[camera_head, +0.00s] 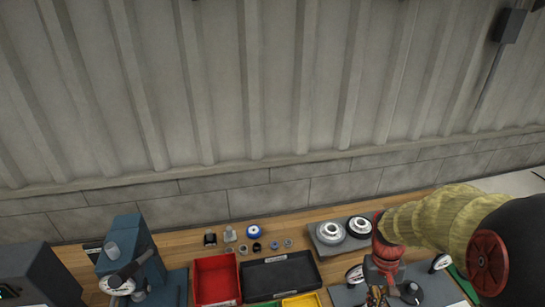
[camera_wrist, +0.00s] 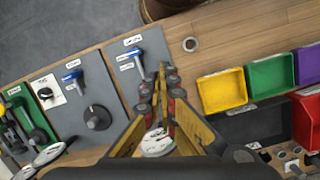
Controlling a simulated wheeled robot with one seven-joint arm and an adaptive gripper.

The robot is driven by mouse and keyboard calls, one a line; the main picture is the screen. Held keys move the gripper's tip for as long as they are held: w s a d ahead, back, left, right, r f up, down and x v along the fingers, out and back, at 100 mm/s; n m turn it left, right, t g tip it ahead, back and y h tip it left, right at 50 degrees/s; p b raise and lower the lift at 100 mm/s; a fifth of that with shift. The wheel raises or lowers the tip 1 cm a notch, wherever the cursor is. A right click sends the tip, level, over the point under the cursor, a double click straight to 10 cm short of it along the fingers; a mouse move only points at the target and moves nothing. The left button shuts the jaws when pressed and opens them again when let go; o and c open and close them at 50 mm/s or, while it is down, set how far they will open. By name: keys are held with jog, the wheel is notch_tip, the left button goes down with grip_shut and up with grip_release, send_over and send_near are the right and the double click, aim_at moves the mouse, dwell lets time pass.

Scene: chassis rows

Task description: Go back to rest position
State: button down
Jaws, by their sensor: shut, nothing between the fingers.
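My gripper (camera_head: 376,296) is low at the right of the head view, in front of the workbench, with its tips cut off by or close to the bottom edge. In the wrist view my gripper (camera_wrist: 165,78) has its yellow fingers running together to a narrow tip, shut and empty. It points over the bench beside a grey panel (camera_wrist: 119,75) with a blue-handled valve or lever. A round white-faced part (camera_wrist: 157,143) shows between the finger links. I cannot tell the height above the bench.
Below are a red bin (camera_head: 216,279), a black tray (camera_head: 280,274) and a yellow bin (camera_head: 301,300). A blue press-like device (camera_head: 131,254) stands left. Two round metal parts lie on a grey plate (camera_head: 325,246). Small parts lie along the back. A ribbed wall (camera_head: 260,80) rises behind.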

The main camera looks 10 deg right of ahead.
jog(key=s+a+r+n+t+b, duration=0.1)
jog(key=s+a+r+t+b, duration=0.1)
jog(key=a+r, duration=0.5)
jog(key=s+a+r+n+t+b, duration=0.1)
jog(key=s+a+r+t+b, duration=0.2)
jog(key=a+r+t, duration=0.3)
jog(key=shift+a+r+b, duration=0.4)
jog(key=shift+r+b, duration=0.15)
jog(key=shift+r, duration=0.3)
